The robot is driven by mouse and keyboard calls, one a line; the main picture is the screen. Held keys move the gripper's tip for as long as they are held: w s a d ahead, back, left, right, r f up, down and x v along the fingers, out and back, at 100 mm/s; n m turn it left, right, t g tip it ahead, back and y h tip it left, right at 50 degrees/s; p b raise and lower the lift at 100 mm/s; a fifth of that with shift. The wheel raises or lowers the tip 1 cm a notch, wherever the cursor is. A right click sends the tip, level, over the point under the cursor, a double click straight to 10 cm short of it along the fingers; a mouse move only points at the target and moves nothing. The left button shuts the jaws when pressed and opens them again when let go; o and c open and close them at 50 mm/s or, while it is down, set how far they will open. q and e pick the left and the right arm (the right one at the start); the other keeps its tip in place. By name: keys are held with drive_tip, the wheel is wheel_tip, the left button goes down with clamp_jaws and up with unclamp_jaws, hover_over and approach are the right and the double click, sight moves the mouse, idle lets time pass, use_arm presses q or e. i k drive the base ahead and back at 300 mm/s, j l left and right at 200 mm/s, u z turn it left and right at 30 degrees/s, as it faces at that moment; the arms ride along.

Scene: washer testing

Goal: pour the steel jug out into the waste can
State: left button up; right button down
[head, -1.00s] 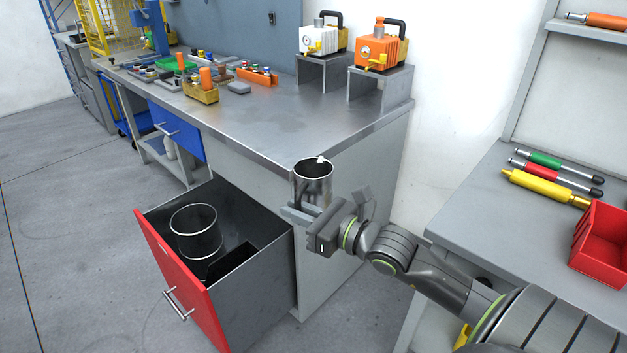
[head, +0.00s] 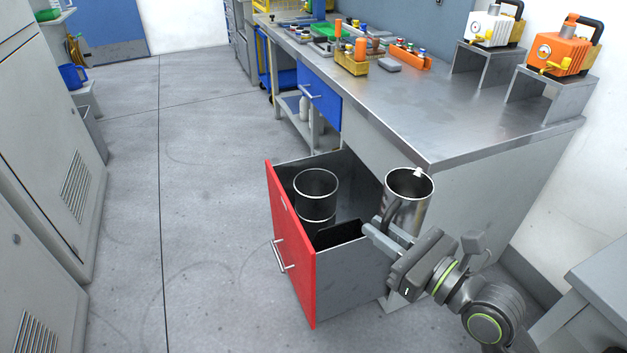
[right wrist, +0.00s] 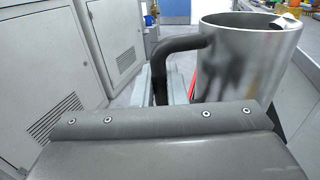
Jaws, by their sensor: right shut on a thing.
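The steel jug (head: 409,200) is upright in the head view, beside the right rear of the open drawer and in front of the bench corner. My right gripper (head: 381,236) is shut on its dark handle. In the right wrist view the jug (right wrist: 250,75) fills the upper right, its black handle (right wrist: 176,46) running down between the fingers. The jug's contents cannot be made out. The dark waste can (head: 316,193) stands inside the open red-fronted drawer (head: 290,240), left of the jug, its mouth facing up. My left gripper is not in view.
The steel bench (head: 400,110) carries a yellow bin (head: 351,62), small parts and two pumps on stands (head: 545,92). A black box (head: 338,234) sits in the drawer near the can. Grey cabinets (head: 50,150) line the left; the floor between is clear.

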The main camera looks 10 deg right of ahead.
sight(316, 189)
drive_tip(key=i+j, duration=0.25)
drive_tip(key=i, duration=0.15)
drive_tip(key=i+j+u, duration=0.1)
drive_tip(key=i+j, duration=0.45)
drive_tip(key=i, duration=0.2)
drive_tip(key=u, duration=0.05)
